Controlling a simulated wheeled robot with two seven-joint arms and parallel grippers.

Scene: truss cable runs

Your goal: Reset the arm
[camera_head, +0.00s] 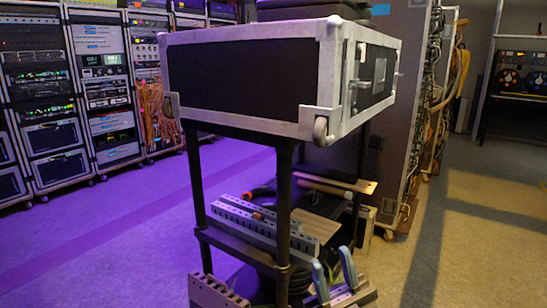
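My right gripper (330,257) shows low in the head view, right of centre. Its two blue-grey fingers point up and stand apart, with nothing seen between them. It is in front of the lower part of a black-legged cart (284,200). Whether it touches the cart cannot be told. The rest of my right arm is not clearly seen. My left gripper is not in view.
A black flight case (245,80) with metal edges sits on the cart. Grey notched rails (243,218) lie on its shelf. Equipment racks (100,85) line the left; a cable-filled rack (425,110) stands behind. Floor is clear at left (110,235) and right (480,240).

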